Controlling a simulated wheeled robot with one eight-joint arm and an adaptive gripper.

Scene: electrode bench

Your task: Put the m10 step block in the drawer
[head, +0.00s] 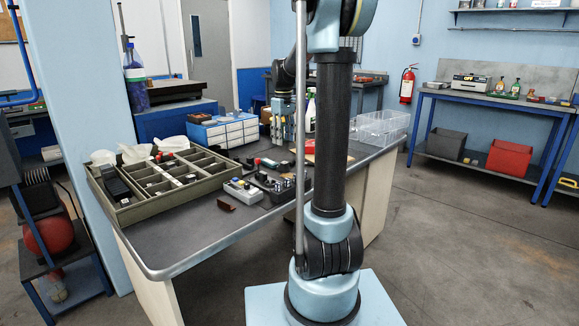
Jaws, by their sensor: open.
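My gripper (278,130) is above the far part of the bench, beside the right end of a small blue cabinet with white drawers (222,131). I cannot tell whether any drawer is pulled out. I cannot make out the m10 step block for certain. Several small dark and metal parts lie on the bench near the middle, too small to name.
A divided olive tray (124,215) fills the bench's left side. A grey bin (243,190) and a black bin of small parts stand mid-bench. A small red-brown piece (226,205) lies in front. Clear bins (380,127) stand at right. The front left bench is bare.

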